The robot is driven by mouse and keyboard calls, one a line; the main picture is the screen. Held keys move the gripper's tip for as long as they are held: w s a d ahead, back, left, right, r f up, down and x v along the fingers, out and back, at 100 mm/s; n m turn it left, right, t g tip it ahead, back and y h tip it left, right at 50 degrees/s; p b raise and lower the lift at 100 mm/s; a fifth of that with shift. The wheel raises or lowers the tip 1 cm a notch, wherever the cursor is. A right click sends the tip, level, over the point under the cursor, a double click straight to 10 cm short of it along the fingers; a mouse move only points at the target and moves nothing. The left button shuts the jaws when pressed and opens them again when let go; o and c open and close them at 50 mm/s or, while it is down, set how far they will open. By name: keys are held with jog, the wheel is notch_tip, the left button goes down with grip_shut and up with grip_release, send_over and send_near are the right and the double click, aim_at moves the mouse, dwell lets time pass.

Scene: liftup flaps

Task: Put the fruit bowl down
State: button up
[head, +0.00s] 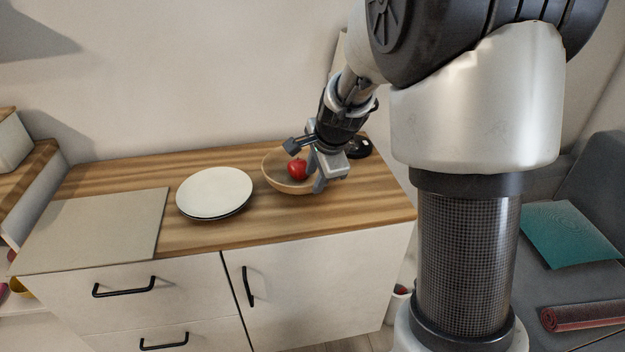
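The fruit bowl (272,177) is a round wooden bowl at the right part of the wooden counter in the head view. A red apple (297,169) lies in it. My gripper (316,179) is at the bowl's right side, with one finger in front of the rim. The gripper and apple hide part of the bowl's right side. I cannot tell whether the fingers are closed on the rim, or whether the bowl rests on the counter or hangs just above it.
A stack of white plates (214,192) stands left of the bowl on the wooden counter (330,212). A beige board (95,225) lies further left. A black round object (358,148) is behind my gripper. The counter's front strip is clear.

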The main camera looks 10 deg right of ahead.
jog(key=s+r+n+p, duration=0.2)
jog(key=s+r+n, duration=0.5)
jog(key=s+r, duration=0.65)
jog(key=s+r+n+h, duration=0.1)
jog(key=s+n, duration=0.8)
jog(key=s, duration=0.5)
jog(key=shift+d+r+t, duration=0.2)
jog(key=shift+r+t, duration=0.1)
jog(key=shift+r, duration=0.1)
